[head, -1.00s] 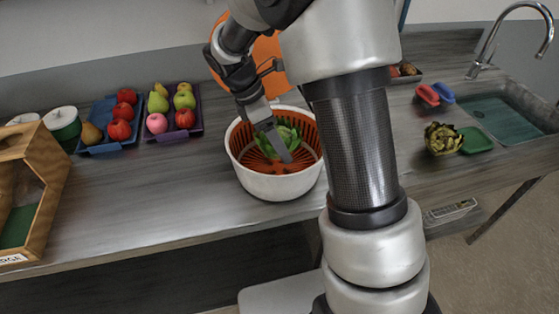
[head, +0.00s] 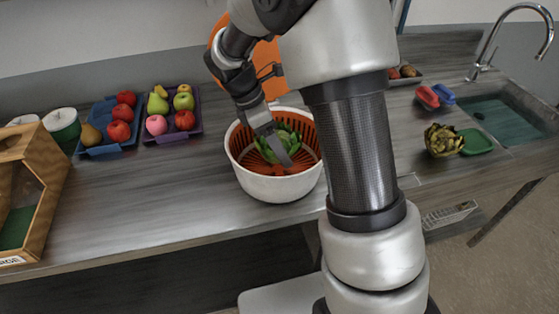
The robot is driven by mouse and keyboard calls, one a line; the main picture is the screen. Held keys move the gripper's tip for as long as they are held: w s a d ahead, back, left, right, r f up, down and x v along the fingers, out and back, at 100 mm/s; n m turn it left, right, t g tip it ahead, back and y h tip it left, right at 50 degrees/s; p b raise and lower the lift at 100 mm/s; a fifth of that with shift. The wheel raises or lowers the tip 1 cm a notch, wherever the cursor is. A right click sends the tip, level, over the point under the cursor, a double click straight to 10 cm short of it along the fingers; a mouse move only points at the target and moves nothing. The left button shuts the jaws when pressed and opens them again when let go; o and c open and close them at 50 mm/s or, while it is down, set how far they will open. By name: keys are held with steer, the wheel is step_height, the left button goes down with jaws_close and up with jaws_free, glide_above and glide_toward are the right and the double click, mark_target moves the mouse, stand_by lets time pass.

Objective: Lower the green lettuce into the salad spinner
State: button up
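The green lettuce (head: 290,137) is inside the salad spinner, a white bowl (head: 277,188) with an orange slotted basket (head: 245,148) in it. The spinner stands open on the counter. My gripper (head: 281,152) reaches down from the upper left into the bowl. One grey finger crosses in front of the lettuce, with leaves showing on both sides of it. The other finger is hidden, so I cannot tell whether the gripper grips the lettuce or is apart from it. I cannot tell whether the lettuce rests on the basket floor.
An orange round lid (head: 268,58) is behind the spinner, partly hidden by my arm. A blue tray (head: 88,150) and a purple tray (head: 160,137) of fruit lie to the left. A wooden box (head: 50,165) is at far left. An artichoke (head: 442,139) lies near the sink (head: 505,120).

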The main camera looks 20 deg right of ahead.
steer(key=shift+f+b, duration=1.2)
steer(key=shift+f, duration=1.2)
stand_by(0.8)
steer(key=o, duration=1.2)
steer(key=p+v, duration=0.3)
steer(key=v, duration=1.4)
steer(key=s+d+r+m+t+y+p, duration=0.2)
steer(key=s+d+r+m+t+p, duration=0.15)
steer(key=s+r+m, duration=0.55)
steer(key=s+r+m+t+p, duration=0.1)
steer(key=s+m, duration=0.2)
steer(key=s, duration=0.1)
steer(key=s+d+r+m+t+y+p, duration=0.1)
steer(key=s+r+m+p, duration=0.1)
steer(key=s+m, duration=0.1)
steer(key=s+d+r+m+t+y+p, duration=0.1)
steer(key=s+r+m, duration=0.1)
steer(key=s, duration=0.4)
steer(key=shift+d+r+m, duration=0.1)
steer(key=shift+r+m, duration=0.15)
steer(key=shift+m, duration=0.25)
